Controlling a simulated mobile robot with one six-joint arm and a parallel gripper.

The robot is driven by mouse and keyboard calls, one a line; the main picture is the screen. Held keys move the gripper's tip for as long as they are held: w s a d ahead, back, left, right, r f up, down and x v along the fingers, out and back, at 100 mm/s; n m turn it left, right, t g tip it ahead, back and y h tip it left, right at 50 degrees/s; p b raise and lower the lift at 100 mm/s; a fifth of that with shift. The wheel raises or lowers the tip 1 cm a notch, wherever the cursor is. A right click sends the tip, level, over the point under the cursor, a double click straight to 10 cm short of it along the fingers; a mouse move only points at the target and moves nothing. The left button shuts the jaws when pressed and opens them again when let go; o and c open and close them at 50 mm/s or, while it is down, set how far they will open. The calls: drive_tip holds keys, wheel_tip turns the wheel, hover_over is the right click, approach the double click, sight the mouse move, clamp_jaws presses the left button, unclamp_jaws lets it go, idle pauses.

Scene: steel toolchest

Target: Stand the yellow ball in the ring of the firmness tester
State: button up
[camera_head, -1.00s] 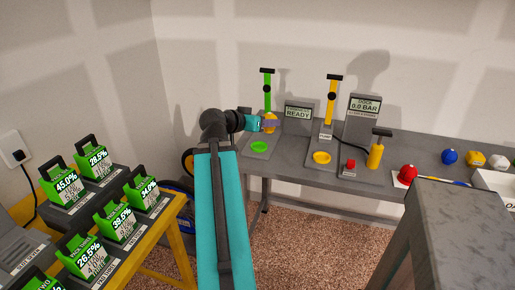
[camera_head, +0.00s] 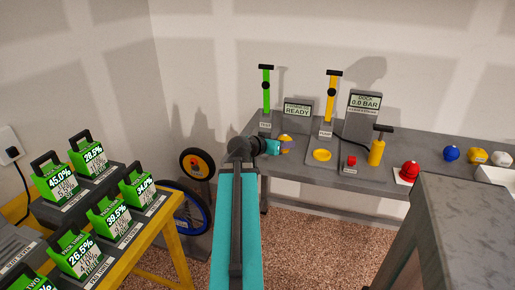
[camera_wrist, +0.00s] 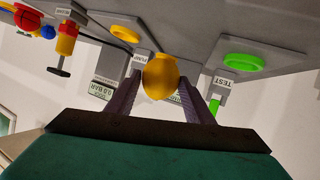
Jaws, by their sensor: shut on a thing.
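The yellow ball (camera_head: 286,138) is held between the two fingertips of my gripper (camera_head: 279,145); it also shows in the wrist view (camera_wrist: 160,77). My gripper is shut on it above the bench, between the green and yellow stations. The firmness tester has a green post (camera_head: 266,92) and a grey display (camera_head: 298,109) reading READY. Its green ring (camera_wrist: 243,62), beside a TEST label, looks empty in the wrist view and apart from the ball. In the head view my arm and gripper hide the ring.
A yellow ring (camera_head: 321,155) and yellow post (camera_head: 331,98) stand to the right. Farther along are a red button (camera_head: 350,162), a yellow cylinder (camera_head: 376,152), a dock display (camera_head: 364,102), a red dome (camera_head: 409,170) and loose balls. A grey block (camera_head: 465,210) stands in front right.

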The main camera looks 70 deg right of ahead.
drive_tip(key=shift+w+d, duration=0.1)
idle(0.3)
drive_tip(key=w+d, duration=0.2)
drive_tip(key=w, duration=0.2)
drive_tip(key=w+d+f+p, duration=0.1)
drive_tip(key=w+d, duration=0.2)
drive_tip(key=w, duration=0.2)
drive_tip(key=w+d+p, duration=0.1)
drive_tip(key=w+d, duration=0.2)
drive_tip(key=w, duration=0.1)
drive_tip(key=shift+w+f, duration=0.25)
drive_tip(key=shift+w, duration=0.1)
drive_tip(key=shift+a, duration=0.1)
drive_tip(key=shift+f, duration=1.75)
drive_tip(key=shift+f, duration=0.2)
drive_tip(key=o, duration=1)
drive_tip(key=shift+o, duration=0.2)
drive_tip(key=shift+r+p, duration=0.3)
